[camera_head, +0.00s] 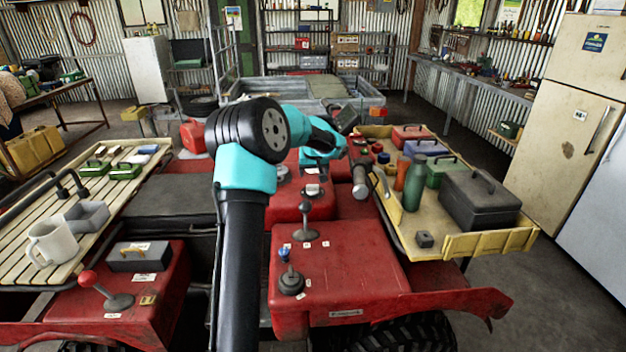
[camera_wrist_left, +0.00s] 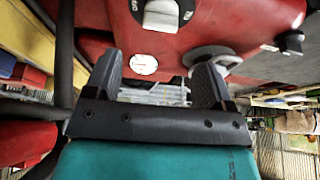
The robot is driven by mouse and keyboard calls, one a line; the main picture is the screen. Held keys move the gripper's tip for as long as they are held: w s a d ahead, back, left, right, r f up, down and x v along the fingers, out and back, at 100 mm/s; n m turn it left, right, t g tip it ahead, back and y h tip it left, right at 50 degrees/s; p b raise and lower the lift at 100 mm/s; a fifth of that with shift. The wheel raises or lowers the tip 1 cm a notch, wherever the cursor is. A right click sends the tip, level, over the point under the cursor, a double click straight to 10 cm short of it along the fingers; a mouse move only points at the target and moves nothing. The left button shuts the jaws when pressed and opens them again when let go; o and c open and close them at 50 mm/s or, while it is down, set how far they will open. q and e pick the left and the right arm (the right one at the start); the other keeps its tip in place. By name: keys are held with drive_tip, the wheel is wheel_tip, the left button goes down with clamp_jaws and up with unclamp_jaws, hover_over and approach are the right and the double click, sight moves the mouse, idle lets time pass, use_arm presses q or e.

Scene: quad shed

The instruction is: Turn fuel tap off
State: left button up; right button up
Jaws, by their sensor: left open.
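A small pale knob (camera_head: 312,189), which looks like the fuel tap, sits on the red body of the quad. In the left wrist view a pale knob (camera_wrist_left: 165,14) shows at the top on red bodywork, cut by the frame edge; its setting cannot be read. My left arm reaches over the quad, and its gripper (camera_head: 345,120) is small and partly hidden beyond the teal wrist. In the left wrist view my left gripper (camera_wrist_left: 155,82) has its two dark fingers apart with nothing held; the knob is beyond them. My right gripper is not in view.
A blue-knobbed lever (camera_head: 289,280) and a grey lever (camera_head: 305,225) stand on the red rear bodywork. A handlebar grip (camera_head: 360,182) is near my wrist. A yellow tray (camera_head: 470,243) with bottles and a dark toolbox (camera_head: 480,200) lies to the right; a slatted rack (camera_head: 25,240) is left.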

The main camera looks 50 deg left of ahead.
use_arm(q)
drive_tip(key=v, duration=0.9)
